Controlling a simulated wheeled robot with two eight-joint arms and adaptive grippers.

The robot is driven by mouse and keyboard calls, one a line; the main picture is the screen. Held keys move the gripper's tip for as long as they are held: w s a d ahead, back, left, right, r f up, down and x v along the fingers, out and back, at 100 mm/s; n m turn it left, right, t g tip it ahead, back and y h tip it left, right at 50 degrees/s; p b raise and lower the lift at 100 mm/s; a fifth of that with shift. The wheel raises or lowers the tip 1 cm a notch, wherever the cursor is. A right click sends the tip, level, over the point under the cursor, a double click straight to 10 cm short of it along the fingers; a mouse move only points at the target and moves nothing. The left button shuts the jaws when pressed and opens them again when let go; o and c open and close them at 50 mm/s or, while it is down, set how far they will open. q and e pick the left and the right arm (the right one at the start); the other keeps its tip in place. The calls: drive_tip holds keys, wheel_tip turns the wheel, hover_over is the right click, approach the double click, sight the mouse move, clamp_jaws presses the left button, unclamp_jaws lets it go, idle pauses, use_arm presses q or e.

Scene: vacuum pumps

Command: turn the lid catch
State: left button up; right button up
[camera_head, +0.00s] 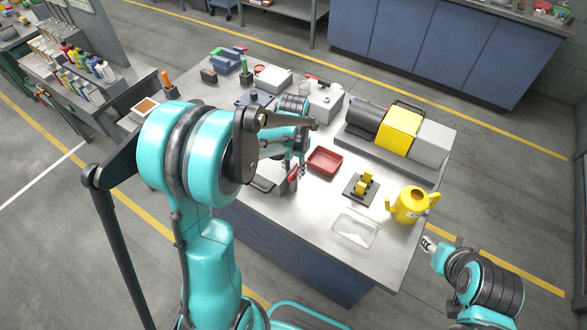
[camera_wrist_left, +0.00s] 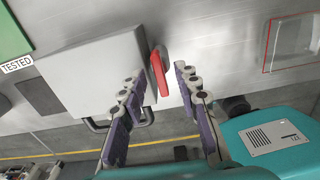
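The lid catch is a small red lever (camera_wrist_left: 158,73) at the edge of a grey box lid (camera_wrist_left: 95,65) in the left wrist view. The catch also shows as a red piece (camera_head: 292,178) in the head view, just below my left gripper (camera_head: 294,166). In the left wrist view my left gripper (camera_wrist_left: 161,72) is open, one finger on each side of the catch, with gaps visible on both sides. My arm hides most of the box in the head view. My right gripper (camera_head: 430,244) is beyond the table's right edge, too small to read.
On the table (camera_head: 310,215) stand a red tray (camera_head: 325,161), a stand with yellow pieces (camera_head: 362,186), a yellow can (camera_head: 410,205), a clear tray (camera_head: 356,228) and a pump with a yellow block (camera_head: 398,130). A dark handle (camera_wrist_left: 128,121) juts from the box's front.

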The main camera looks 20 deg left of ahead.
use_arm(q)
drive_tip(key=shift+r+p, duration=0.4)
drive_tip(key=shift+r, duration=0.3)
drive_tip(key=shift+r+p, duration=2.1)
drive_tip(key=shift+r, duration=0.95)
drive_tip(key=shift+f, duration=0.1)
